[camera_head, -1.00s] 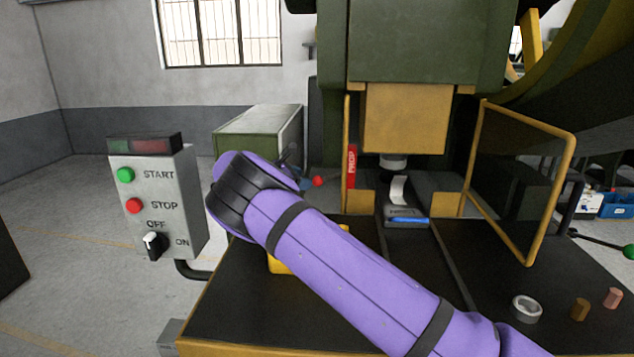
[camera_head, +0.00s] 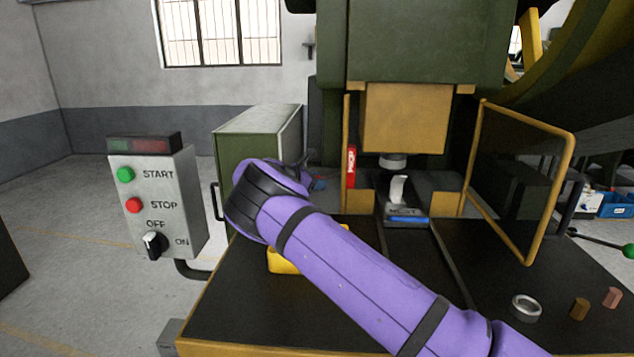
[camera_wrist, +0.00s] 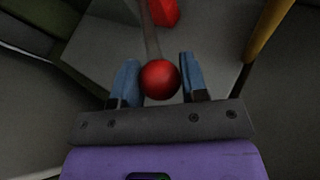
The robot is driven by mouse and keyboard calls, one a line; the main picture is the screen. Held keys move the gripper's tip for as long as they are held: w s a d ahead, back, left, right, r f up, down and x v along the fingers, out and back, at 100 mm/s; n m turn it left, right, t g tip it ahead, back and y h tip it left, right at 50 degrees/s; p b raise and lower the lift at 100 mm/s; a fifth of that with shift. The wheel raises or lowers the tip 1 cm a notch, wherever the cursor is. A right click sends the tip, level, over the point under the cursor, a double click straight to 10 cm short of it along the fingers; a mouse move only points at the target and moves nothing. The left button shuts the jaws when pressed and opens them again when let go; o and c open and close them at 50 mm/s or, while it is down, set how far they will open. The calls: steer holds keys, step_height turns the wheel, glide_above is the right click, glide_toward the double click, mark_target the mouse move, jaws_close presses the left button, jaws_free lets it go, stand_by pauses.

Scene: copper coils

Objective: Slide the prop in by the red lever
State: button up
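The red lever's ball knob (camera_wrist: 160,80) is in the wrist view, on a grey rod (camera_wrist: 150,35) running up the picture. My gripper (camera_wrist: 160,82) has its two blue fingers apart, one on each side of the knob. Narrow gaps seem to show beside the ball, so I see no firm grip. In the head view the blue fingertips show small beyond my purple arm, and the knob is mostly hidden there. The red prop (camera_head: 351,166), marked PROP, stands upright at the left of the press opening. A red part also shows at the top of the wrist view.
The press ram (camera_head: 405,118) hangs above the die (camera_head: 404,213), where a pale curved piece stands. A yellow-framed guard (camera_head: 545,215) is at the right. The control box (camera_head: 160,200) stands left. A metal ring (camera_head: 526,308) and two small cylinders lie on the bench.

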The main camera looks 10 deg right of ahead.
jaws_close()
steer(key=shift+s+d, duration=0.3)
steer(key=shift+d, duration=0.55)
steer(key=shift+s+d, duration=0.25)
steer(key=shift+d, duration=0.65)
steer(key=shift+s+d, duration=0.3)
steer(key=shift+d, duration=0.55)
steer(key=o, duration=0.7)
jaws_free()
steer(key=shift+d, duration=0.1)
steer(key=shift+s+a+r, duration=0.15)
steer(key=shift+a+r, duration=0.05)
steer(key=shift+a, duration=0.3)
steer(key=v, duration=0.9)
steer(key=shift+s+a+r, duration=0.15)
steer(key=shift+s+a, duration=0.05)
steer(key=shift+a, duration=0.1)
